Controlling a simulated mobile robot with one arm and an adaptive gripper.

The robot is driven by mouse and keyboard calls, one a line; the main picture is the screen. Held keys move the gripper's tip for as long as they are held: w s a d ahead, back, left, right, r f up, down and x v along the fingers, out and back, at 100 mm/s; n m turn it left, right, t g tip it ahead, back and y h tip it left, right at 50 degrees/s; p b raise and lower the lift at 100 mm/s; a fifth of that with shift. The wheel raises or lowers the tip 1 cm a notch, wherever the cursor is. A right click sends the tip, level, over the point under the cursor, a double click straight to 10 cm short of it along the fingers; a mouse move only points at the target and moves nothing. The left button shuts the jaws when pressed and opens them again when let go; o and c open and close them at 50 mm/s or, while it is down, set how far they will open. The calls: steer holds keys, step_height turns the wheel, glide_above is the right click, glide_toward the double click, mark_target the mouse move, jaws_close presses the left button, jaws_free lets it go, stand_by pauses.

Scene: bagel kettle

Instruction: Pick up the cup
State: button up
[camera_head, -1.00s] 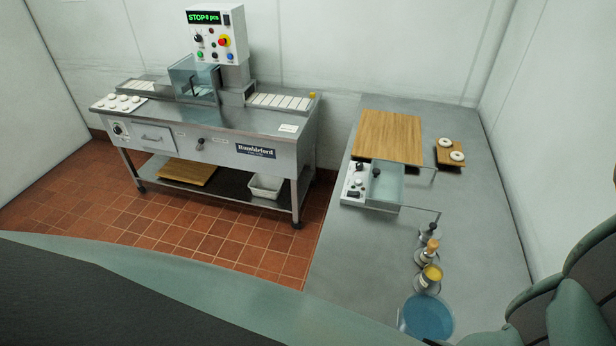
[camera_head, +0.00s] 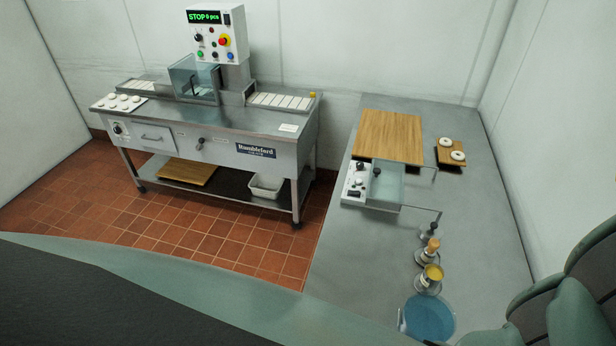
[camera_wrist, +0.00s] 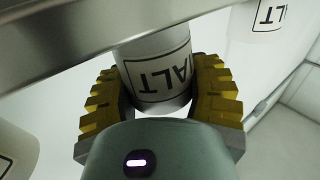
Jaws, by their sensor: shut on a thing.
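In the wrist view, my gripper (camera_wrist: 163,97) has its yellow ridged fingers on both sides of a white cup (camera_wrist: 151,75). The cup has a black-framed label with letters reading "ALT", upside down. The gripper is shut on it, and a metal bar (camera_wrist: 90,40) hides its upper part. In the head view, a small cup with yellow contents (camera_head: 433,272) stands near the front of the grey counter (camera_head: 345,270). I cannot tell whether it is the held cup. The gripper does not show clearly in the head view.
White labelled shapes show at the wrist view's upper right (camera_wrist: 264,22) and lower left (camera_wrist: 15,150). On the counter are a blue round bowl (camera_head: 430,318), a tan-topped item (camera_head: 432,246), a clear-sided basin (camera_head: 388,185) and a wooden board (camera_head: 388,137). A steel machine (camera_head: 225,122) stands left.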

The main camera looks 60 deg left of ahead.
steer(key=shift+r+b, duration=0.35)
steer(key=shift+b, duration=0.3)
steer(key=shift+a+r+b, duration=0.15)
steer(key=shift+r+b, duration=0.05)
steer(key=shift+b, duration=0.2)
step_height(320, 180, up, 8)
steer(key=p, duration=0.4)
steer(key=shift+r, duration=0.1)
